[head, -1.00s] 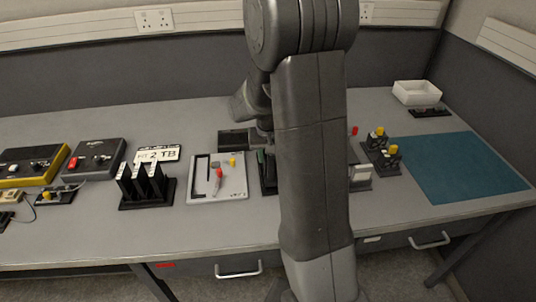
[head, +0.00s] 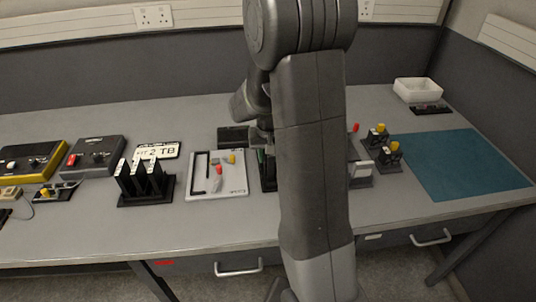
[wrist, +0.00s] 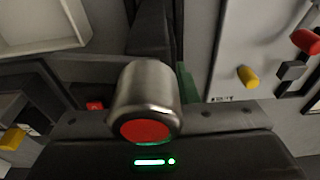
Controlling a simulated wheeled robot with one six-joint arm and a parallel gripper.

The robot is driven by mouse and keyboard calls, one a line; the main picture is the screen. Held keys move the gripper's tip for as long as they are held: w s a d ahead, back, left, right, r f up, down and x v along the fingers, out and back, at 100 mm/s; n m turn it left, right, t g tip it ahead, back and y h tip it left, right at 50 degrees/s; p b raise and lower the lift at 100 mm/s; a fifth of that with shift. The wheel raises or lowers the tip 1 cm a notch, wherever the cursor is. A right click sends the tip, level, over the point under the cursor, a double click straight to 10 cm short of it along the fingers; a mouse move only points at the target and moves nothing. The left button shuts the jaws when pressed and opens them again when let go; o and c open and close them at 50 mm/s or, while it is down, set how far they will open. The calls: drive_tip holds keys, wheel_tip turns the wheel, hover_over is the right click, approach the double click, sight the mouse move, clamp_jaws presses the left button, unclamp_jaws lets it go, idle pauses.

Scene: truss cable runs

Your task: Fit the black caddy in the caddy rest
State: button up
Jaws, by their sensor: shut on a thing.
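My gripper (head: 262,133) is low over the middle of the bench, partly behind my own arm in the head view. It is shut on what looks like the black caddy, whose narrow dark body (wrist: 150,35) shows in the wrist view. A silver cylinder with a red face covers much of it there. A black piece with a green part (head: 262,170) shows below my gripper, mostly hidden by my arm. A green edge (wrist: 187,84) also shows in the wrist view. I cannot tell which piece is the caddy rest, or whether the caddy touches it.
A white tray (head: 204,193) with small red, yellow and grey parts lies left of my gripper. A black rack (head: 145,200) with upright plates stands further left. Black stands with yellow tops (head: 389,150) are at the right, before a clear teal mat (head: 465,165).

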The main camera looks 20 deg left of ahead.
drive_tip(key=o, duration=1.4)
drive_tip(key=shift+c, duration=0.2)
wheel_tip(320, 180, up, 8)
drive_tip(key=p, duration=0.5)
drive_tip(key=shift+f, duration=0.2)
drive_tip(key=shift+f, duration=0.1)
wheel_tip(320, 180, down, 7)
drive_tip(key=b, duration=0.5)
drive_tip(key=shift+f, duration=0.2)
